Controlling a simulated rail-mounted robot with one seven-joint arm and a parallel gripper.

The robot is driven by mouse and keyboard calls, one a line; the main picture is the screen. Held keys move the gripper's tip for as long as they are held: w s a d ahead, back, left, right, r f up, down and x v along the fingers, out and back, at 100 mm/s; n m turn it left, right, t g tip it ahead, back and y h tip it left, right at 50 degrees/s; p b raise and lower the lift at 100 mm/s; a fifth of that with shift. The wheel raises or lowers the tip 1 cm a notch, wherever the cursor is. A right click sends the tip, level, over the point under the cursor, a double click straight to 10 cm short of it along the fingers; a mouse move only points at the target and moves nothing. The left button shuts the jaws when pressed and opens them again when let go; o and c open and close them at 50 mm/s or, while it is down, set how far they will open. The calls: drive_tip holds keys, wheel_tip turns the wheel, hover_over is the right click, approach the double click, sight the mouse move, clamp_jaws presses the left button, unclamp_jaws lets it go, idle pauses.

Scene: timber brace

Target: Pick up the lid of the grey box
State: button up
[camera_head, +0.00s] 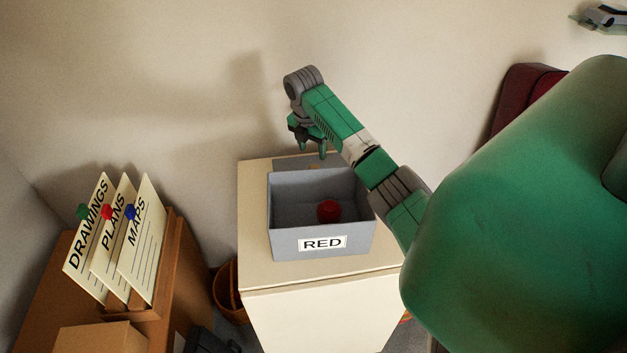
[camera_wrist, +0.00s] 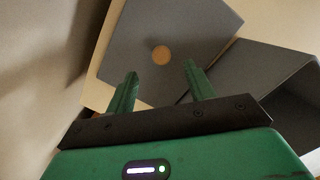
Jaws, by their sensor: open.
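The grey box (camera_head: 287,243) stands open on the cream cabinet, with a white label reading RED on its front. Its lid (camera_head: 287,163) lies flat behind it, partly hidden by the box and my arm. In the wrist view the lid (camera_wrist: 190,35) is a flat grey plate with a round tan knob (camera_wrist: 161,55). My gripper (camera_head: 312,150) is above the lid, pointing down. In the wrist view my gripper (camera_wrist: 161,70) is open and empty, with the knob appearing between and just beyond its fingertips. Whether the fingers are level with the knob cannot be told.
A red round object (camera_head: 329,210) lies inside the box. The cabinet top (camera_head: 254,205) is clear to the left of the box. A wall rises close behind. At left, a brown unit (camera_head: 172,270) holds cards reading DRAWINGS, PLANS and MAPS. A basket (camera_head: 229,290) stands between.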

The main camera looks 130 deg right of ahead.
sight(314, 167)
drive_tip(key=f, duration=0.2)
drive_tip(key=f+b, duration=0.1)
drive_tip(key=f, duration=0.1)
drive_tip(key=f+b, duration=0.1)
drive_tip(key=f, duration=0.2)
drive_tip(key=shift+s, duration=0.35)
drive_tip(key=shift+r, duration=0.1)
clamp_jaws()
